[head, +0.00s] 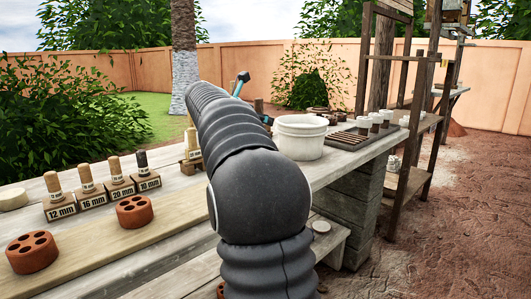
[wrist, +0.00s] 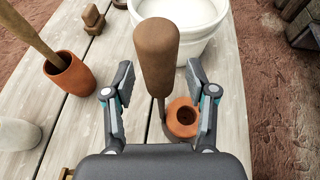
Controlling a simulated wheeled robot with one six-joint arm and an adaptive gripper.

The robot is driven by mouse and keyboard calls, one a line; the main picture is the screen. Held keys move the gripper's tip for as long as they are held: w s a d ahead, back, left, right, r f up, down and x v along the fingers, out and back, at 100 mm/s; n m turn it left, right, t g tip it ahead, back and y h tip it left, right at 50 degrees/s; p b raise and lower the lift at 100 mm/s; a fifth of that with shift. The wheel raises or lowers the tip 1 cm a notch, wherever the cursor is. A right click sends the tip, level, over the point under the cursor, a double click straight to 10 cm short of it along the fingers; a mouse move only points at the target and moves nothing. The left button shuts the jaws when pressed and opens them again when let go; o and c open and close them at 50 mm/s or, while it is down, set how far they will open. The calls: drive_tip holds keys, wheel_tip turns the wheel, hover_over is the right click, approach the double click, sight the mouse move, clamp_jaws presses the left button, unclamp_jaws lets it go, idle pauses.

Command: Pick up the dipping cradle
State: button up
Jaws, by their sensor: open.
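In the wrist view, a thick brown handle (wrist: 157,62) stands up between the two fingers of my gripper (wrist: 159,72). I take it to be the dipping cradle's handle. A metal strip (wrist: 163,106) runs down from it, beside a small terracotta piece with a round hole (wrist: 183,118). I cannot tell whether the terracotta piece sits in the cradle. The gripper is open, with a finger on each side of the handle and gaps showing. The cradle's lower part is hidden behind my gripper body. In the head view my arm hides the cradle.
A white bucket (head: 300,138) stands just beyond the handle; its rim (wrist: 212,38) is close. A terracotta pot holding a wooden stick (wrist: 68,78) is at left. Labelled stamps (head: 88,188) and a perforated clay brick (head: 134,211) sit on the near planks. A rack (head: 350,138) lies right.

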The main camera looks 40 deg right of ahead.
clamp_jaws()
wheel_tip(320, 180, up, 10)
drive_tip(key=shift+r+p, duration=0.1)
drive_tip(key=shift+p, duration=0.55)
drive_tip(key=c, duration=0.7)
unclamp_jaws()
drive_tip(key=shift+a, duration=0.1)
clamp_jaws()
